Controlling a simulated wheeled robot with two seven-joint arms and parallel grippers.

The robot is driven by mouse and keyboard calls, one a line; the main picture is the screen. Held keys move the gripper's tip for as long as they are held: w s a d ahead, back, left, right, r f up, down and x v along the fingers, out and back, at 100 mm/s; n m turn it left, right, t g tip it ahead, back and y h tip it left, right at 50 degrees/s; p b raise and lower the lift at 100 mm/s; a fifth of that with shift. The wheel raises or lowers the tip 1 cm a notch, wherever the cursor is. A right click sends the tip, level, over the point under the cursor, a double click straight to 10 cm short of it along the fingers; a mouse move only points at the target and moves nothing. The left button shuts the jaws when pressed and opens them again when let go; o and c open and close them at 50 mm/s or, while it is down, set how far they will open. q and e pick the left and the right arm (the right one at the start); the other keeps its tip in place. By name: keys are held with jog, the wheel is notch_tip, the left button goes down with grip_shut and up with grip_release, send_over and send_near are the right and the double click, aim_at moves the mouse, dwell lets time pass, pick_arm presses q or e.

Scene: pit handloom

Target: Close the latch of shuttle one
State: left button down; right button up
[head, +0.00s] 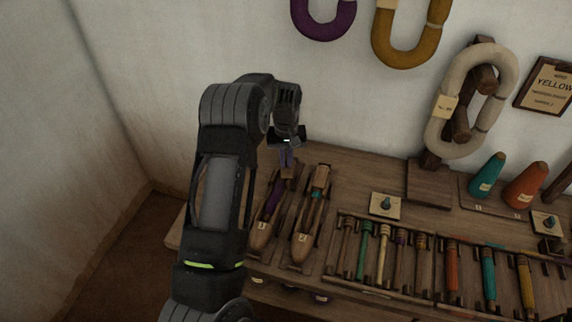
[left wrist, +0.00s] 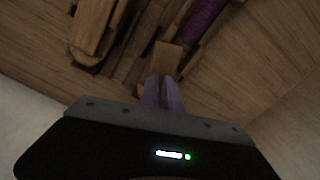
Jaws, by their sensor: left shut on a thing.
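Shuttle one (head: 261,232) is a dark wooden boat shape with a label "1" and a purple bobbin (head: 272,197), lying on the bench's left part. Its latch, a small wooden block (head: 288,172), is at the far end; it also shows in the left wrist view (left wrist: 166,58), with the purple thread (left wrist: 206,24) beyond it. My left gripper (head: 286,158) points down over that end, its fingers shut on the latch, and in the left wrist view the fingertips (left wrist: 162,80) meet the block. I cannot tell whether the latch is fully down. My right gripper is not in view.
Shuttle two (head: 305,236), with teal thread, lies close to the right of shuttle one. A rack (head: 335,262) of several coloured bobbins is further right. Yarn hanks hang on the wall behind, and a wooden stand (head: 430,186) holds a cream hank (head: 503,75).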

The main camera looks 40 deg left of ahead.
aim_at(286, 164)
pick_arm(q)
jog(key=shift+m+b, duration=0.55)
jog(key=shift+m, duration=1.45)
jog(key=c, duration=1.8)
grip_release()
jog(key=shift+r, duration=3.95)
